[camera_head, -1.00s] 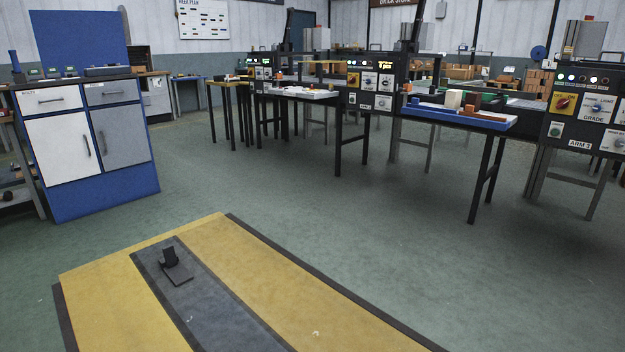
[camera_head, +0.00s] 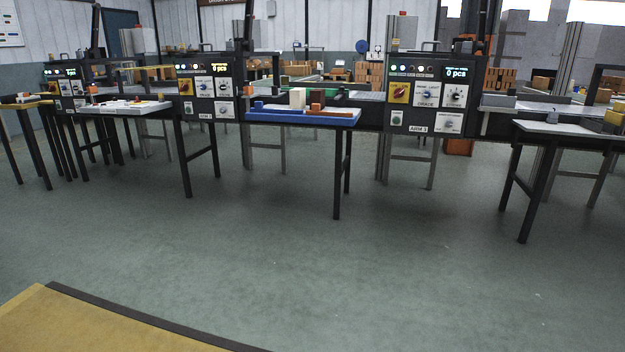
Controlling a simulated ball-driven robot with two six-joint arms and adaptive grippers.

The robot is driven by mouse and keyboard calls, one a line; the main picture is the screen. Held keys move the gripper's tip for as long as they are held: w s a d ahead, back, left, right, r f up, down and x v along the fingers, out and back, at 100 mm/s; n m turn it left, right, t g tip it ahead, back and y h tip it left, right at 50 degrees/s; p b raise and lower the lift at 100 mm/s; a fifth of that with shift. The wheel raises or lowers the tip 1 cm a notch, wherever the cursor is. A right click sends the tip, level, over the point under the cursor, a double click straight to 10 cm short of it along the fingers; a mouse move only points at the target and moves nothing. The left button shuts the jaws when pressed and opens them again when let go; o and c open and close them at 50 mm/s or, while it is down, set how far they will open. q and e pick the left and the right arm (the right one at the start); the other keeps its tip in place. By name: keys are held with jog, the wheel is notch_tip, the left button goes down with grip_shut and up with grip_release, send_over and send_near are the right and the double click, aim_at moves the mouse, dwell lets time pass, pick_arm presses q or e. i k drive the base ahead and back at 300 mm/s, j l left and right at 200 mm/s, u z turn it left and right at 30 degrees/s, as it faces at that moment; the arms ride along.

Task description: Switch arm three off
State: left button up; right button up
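The arm three control panel (camera_head: 428,112) is a dark box labelled ARM 3, right of centre in the head view, some way off across the floor. It has a red rotary switch on a yellow plate (camera_head: 398,93), a GRADE knob (camera_head: 427,94), more knobs to the right and below, and a green button (camera_head: 397,119). Small lamps glow along its top, and its display (camera_head: 458,73) reads 0 pcs. The exact angle of the red switch is too small to tell. Neither of my grippers is in view.
A blue tray (camera_head: 290,118) with blocks stands on a table left of the panel. A light-topped table (camera_head: 570,130) stands to its right. Similar panels (camera_head: 209,88) line up further left. A yellow mat (camera_head: 100,325) with a dark edge lies at the lower left. The green floor between is clear.

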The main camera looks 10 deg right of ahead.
aim_at(400, 92)
jog(key=i+l+z, duration=0.15)
jog(key=i+z, duration=0.2)
jog(key=i, duration=0.25)
jog(key=i+z, duration=0.4)
jog(key=i, duration=0.2)
